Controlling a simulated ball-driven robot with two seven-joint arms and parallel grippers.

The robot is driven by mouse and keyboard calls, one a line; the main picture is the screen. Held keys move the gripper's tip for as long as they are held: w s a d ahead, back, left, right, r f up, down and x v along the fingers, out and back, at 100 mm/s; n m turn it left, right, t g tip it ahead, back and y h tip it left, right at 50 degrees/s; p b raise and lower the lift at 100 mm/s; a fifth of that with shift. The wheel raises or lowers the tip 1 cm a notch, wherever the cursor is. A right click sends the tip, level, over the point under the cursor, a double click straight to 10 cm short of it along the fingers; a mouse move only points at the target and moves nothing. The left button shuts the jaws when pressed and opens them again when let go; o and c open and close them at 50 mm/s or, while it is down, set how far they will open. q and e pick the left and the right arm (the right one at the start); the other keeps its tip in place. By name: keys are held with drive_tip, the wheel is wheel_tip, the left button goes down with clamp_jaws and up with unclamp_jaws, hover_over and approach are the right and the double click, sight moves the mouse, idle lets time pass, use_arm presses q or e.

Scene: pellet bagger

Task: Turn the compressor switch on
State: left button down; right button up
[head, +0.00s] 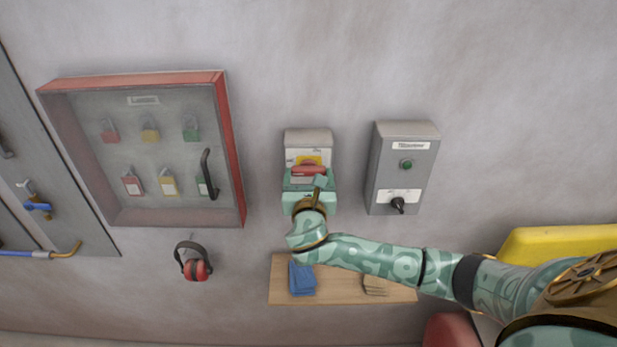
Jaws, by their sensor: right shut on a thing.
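The compressor switch (307,138) appears to be the small grey wall box in the middle, with a yellow plate and a red handle (309,169) on its front. The handle looks roughly level. My right gripper (310,179) is up against the front of this box, shut on the red handle. The gripper and wrist hide the lower part of the box, and the fingertips' exact hold is hard to see. My left gripper is not in view.
A second grey box (377,165) with a green button and black knob hangs to the right. A red-framed lock cabinet (234,150) is to the left. Ear defenders (197,266) hang below it. A wooden shelf (336,293) holds blue cloths. Something yellow (560,242) stands at right.

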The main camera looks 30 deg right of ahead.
drive_tip(key=shift+m, duration=0.3)
drive_tip(key=m, duration=0.3)
drive_tip(key=shift+f+m+b, duration=0.1)
drive_tip(key=shift+m+b, duration=0.2)
drive_tip(key=shift+b, duration=0.1)
drive_tip(key=m+b, duration=0.1)
drive_tip(key=m, duration=0.2)
drive_tip(key=shift+m, duration=0.4)
drive_tip(key=m+b, duration=0.2)
drive_tip(key=m, duration=0.3)
drive_tip(key=shift+f, duration=0.1)
drive_tip(key=shift+m+b, duration=0.85)
drive_tip(key=shift+m, duration=1.55)
drive_tip(key=o, duration=1)
drive_tip(key=shift+s+d, duration=0.1)
